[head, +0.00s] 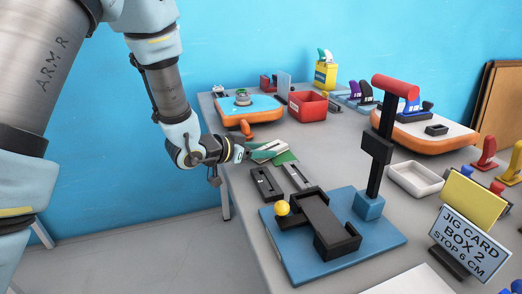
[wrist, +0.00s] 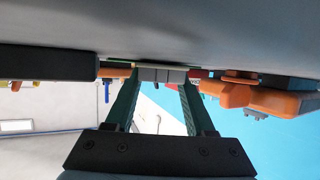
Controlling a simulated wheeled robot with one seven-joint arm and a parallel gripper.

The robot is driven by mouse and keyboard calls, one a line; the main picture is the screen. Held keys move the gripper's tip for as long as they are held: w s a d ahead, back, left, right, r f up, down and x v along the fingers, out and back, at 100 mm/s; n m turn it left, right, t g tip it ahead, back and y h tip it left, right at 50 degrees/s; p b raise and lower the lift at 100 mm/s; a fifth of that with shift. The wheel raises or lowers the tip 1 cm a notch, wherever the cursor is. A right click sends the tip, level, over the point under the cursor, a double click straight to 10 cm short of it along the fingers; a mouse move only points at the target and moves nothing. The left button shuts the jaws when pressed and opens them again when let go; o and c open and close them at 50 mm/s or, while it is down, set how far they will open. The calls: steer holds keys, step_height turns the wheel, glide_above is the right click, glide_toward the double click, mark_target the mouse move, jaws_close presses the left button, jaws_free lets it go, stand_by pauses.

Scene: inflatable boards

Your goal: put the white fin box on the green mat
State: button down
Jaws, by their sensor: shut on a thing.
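My gripper (head: 257,151) is at the table's left edge in the head view, its teal fingers shut on the white fin box (head: 270,147). The box is pale and slotted, and shows as a small grey block between the fingertips in the wrist view (wrist: 160,75). The green mat (head: 287,158) lies on the table just beyond and partly below the box. The box overlaps the mat in the head view; I cannot tell whether they touch. The wrist view shows the table upside down, close to the fingertips, with the mat at most a thin edge.
A black fin box (head: 266,184) and a grey one (head: 296,176) lie in front of the mat. Behind are an orange and blue board (head: 252,109) and a red bin (head: 307,106). The blue-based jig (head: 375,240) with its tall post stands nearer. A white tray (head: 414,180) is right.

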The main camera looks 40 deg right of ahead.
steer(key=shift+c, duration=1.3)
jaws_free()
